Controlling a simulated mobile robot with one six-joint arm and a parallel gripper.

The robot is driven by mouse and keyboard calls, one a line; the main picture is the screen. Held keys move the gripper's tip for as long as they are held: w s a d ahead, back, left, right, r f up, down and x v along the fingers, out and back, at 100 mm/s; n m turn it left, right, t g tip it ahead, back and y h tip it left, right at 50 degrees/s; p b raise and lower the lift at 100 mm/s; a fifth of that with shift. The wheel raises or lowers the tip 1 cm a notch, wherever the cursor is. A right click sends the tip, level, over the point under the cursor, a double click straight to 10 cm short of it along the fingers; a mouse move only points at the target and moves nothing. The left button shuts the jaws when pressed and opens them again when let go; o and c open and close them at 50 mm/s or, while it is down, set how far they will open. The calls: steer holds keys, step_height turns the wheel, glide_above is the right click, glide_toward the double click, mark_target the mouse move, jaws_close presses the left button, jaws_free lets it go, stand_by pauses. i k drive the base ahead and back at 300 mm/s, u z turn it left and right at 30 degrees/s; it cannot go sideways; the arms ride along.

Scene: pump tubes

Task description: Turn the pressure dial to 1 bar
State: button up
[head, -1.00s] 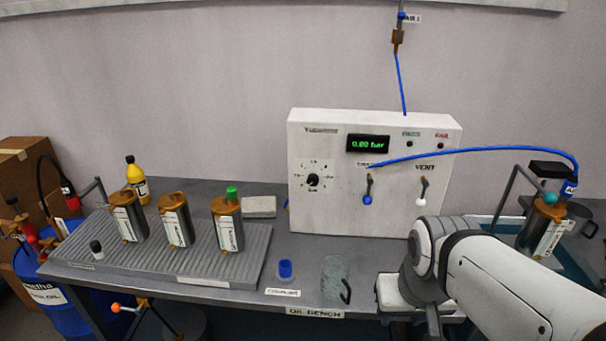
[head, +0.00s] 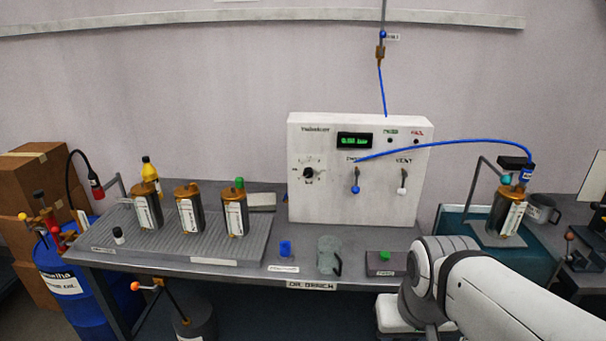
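The pressure dial (head: 308,173) is a small black knob on the left of the white test panel's front. Its scale marks are too small to read now. The white panel (head: 330,207) stands upright at the back of the bench. Its green display (head: 355,141) appears to read about 0.00 bar, though it is blurred. My white arm comes in at the lower right, in front of the bench, well apart from the dial. My gripper is outside the picture.
A blue hose (head: 450,142) arcs right to a pump (head: 506,212). Several pumps stand on the ribbed tray (head: 165,247).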

mark_target(308, 172)
steer(key=z, duration=0.1)
steer(key=i, duration=0.95)
steer(key=u, duration=0.05)
